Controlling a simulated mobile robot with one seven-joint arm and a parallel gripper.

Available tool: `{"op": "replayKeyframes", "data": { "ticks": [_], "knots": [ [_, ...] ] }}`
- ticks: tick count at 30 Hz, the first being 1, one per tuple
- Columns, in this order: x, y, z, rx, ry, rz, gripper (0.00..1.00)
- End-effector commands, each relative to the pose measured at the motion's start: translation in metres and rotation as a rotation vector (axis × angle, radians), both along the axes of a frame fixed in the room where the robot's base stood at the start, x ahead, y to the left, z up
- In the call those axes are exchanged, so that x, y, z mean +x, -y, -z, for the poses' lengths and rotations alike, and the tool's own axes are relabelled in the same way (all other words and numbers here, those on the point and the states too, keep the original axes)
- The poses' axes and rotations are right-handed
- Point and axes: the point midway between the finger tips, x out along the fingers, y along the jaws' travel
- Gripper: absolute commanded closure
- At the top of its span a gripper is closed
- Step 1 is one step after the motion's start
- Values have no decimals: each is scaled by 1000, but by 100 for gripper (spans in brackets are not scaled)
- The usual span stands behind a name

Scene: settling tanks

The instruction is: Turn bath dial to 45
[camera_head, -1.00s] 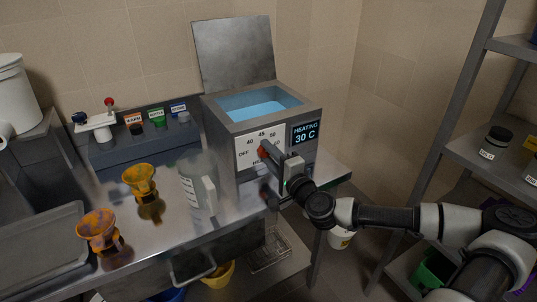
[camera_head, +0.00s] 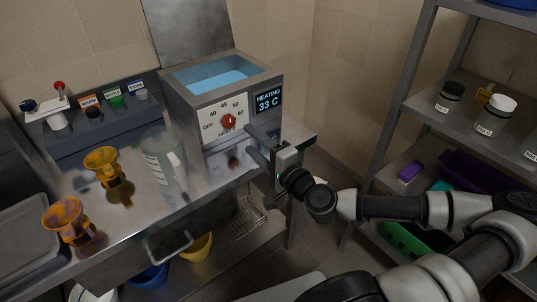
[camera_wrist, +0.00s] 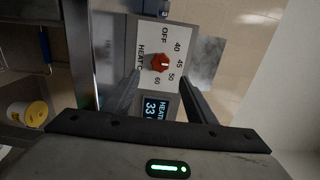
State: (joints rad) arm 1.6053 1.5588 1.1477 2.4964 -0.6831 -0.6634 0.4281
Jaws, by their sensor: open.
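The bath (camera_head: 214,77) is a grey metal box with blue liquid inside. Its front has a white scale plate with a red dial (camera_head: 229,121) and a display (camera_head: 268,98) reading HEATING 33 C. The dial's red knob stands roughly upright, towards the 45 mark; its exact setting is too small to read surely. My gripper (camera_head: 253,143) is open and empty, in front of the bath and apart from the dial. In the wrist view the dial (camera_wrist: 160,62) shows beyond and between the two fingers (camera_wrist: 160,88).
Orange funnel-shaped pieces (camera_head: 102,160) and a clear bottle (camera_head: 160,160) stand on the steel bench left of the bath. A rack shelf (camera_head: 470,120) with jars is at the right. A yellow bucket (camera_head: 197,247) sits below the bench.

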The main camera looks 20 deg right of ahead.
Motion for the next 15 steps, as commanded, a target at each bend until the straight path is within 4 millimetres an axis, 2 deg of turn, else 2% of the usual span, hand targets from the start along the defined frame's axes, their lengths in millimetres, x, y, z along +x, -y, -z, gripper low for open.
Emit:
{"op": "replayKeyframes", "data": {
  "ticks": [3, 6, 15],
  "knots": [
    [-28, 11, -6, 5, -3, 6, 49],
    [-44, 16, -8, 7, -2, 6, 49],
    [-65, 21, -1, 3, -1, 0, 49]
  ]
}}
